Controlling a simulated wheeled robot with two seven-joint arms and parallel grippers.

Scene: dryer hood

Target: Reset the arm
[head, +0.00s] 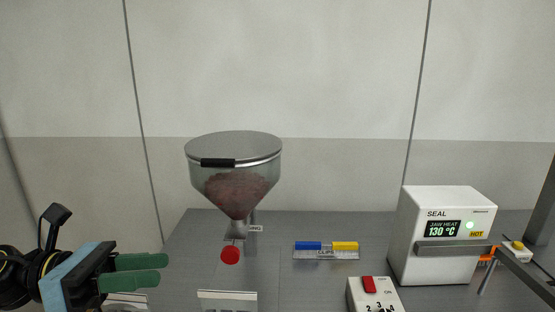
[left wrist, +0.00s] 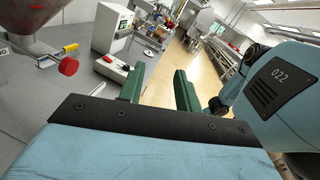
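My left gripper (head: 140,272) is at the lower left of the head view, with green fingers pointing right. In the left wrist view its two fingers (left wrist: 158,88) stand apart with nothing between them, so it is open and empty. It is in the air to the left of the hopper (head: 236,178), touching nothing that I can see. The hopper is a clear funnel of reddish-brown granules under a grey lid, with a red knob (head: 230,255) below. My right gripper does not show in either view.
On the grey table stand a white sealer (head: 443,235) reading 130 °C, a white switch box (head: 372,297) with a red rocker, and a holder with blue and yellow clips (head: 326,250). An orange-handled tool (head: 487,262) lies right. The wrist view shows open floor (left wrist: 172,70).

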